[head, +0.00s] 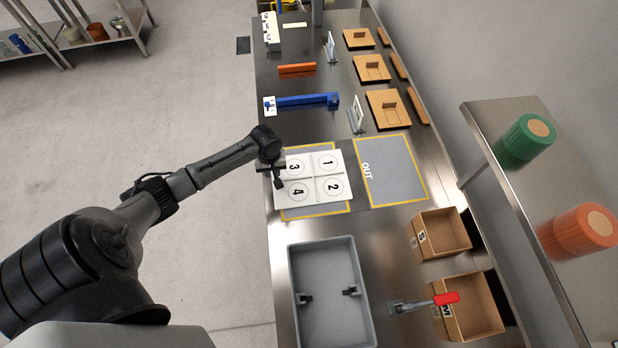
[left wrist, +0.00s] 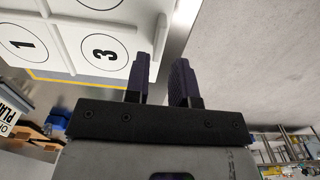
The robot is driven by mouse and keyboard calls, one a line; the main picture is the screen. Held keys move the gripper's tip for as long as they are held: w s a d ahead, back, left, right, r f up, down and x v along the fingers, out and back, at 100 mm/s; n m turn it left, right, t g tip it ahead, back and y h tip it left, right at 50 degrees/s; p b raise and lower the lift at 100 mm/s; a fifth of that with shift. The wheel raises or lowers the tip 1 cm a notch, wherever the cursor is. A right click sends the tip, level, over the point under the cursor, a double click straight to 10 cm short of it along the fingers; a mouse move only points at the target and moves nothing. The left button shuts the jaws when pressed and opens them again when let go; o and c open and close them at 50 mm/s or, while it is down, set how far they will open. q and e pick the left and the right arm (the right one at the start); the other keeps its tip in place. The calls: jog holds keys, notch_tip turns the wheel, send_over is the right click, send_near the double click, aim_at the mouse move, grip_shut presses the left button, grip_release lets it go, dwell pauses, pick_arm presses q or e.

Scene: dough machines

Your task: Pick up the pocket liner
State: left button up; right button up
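A white square panel with four circles numbered 1 to 4 (head: 314,177) lies on a yellow-outlined mat on the steel bench; I cannot tell for sure whether it is the pocket liner. It also fills the upper left of the left wrist view (left wrist: 100,48). My left gripper (head: 278,180) is at the panel's left edge, beside circles 3 and 4. In the left wrist view its two fingers (left wrist: 162,78) are apart, close to the panel's edge beside circle 3. Nothing is visibly held, and contact with the panel cannot be told. My right gripper is not in view.
An empty grey mat marked OUT (head: 392,172) lies right of the panel. A grey bin (head: 292,290) stands in front. Cardboard boxes (head: 418,240) and a red-handled tool (head: 446,299) are at front right. A blue bar (head: 305,101) lies behind. A shelf (head: 478,130) overhangs the right.

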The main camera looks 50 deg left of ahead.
pick_arm(q)
jog(key=shift+f, duration=2.7)
grip_shut()
